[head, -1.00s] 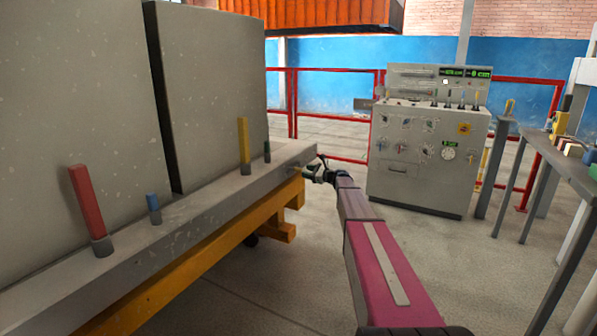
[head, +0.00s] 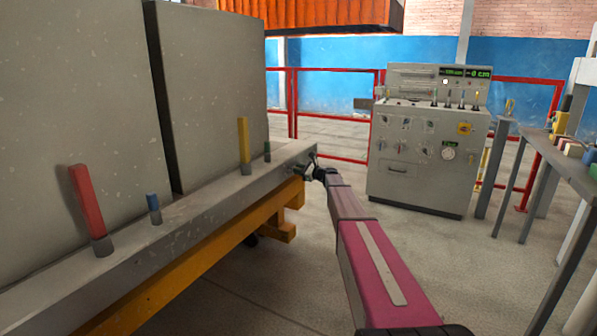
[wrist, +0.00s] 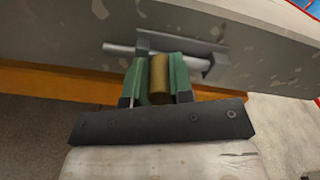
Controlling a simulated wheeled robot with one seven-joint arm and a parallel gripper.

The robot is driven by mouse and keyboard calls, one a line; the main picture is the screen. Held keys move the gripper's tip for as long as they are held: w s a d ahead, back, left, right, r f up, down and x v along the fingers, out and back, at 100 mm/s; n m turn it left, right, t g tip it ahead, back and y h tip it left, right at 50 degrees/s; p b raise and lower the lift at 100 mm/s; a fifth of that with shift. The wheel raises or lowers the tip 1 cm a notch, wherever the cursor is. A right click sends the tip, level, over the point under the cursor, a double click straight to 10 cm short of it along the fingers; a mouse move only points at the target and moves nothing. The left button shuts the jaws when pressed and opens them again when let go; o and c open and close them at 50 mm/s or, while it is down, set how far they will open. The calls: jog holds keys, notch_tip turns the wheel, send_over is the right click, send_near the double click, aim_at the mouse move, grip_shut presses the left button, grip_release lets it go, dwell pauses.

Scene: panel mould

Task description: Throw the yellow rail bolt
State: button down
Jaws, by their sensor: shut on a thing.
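The yellow rail bolt shows in the wrist view as a mustard-yellow knob (wrist: 159,84) in front of a grey metal rod (wrist: 118,48). The rod lies along the side of the grey rail, in a dark bracket. My gripper (wrist: 158,70) is shut on the knob, one green pad on each side. In the head view my gripper (head: 312,171) is at the far end of the rail (head: 215,192), on its side face. The knob is too small and hidden there to make out.
A red peg (head: 87,205), a blue peg (head: 152,203) and a yellow peg (head: 244,140) stand on the rail, in front of tall grey panels (head: 75,90). An orange beam (head: 170,290) runs below. A grey control cabinet (head: 425,150) stands behind, a bench at right. The floor between is clear.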

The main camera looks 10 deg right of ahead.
jog(key=shift+w+d, duration=0.85)
jog(key=shift+w, duration=0.25)
jog(key=shift+w+d, duration=0.8)
jog(key=shift+w, duration=0.3)
jog(key=c, duration=1)
grip_release()
jog(key=v, duration=1.1)
jog(key=shift+a, duration=0.1)
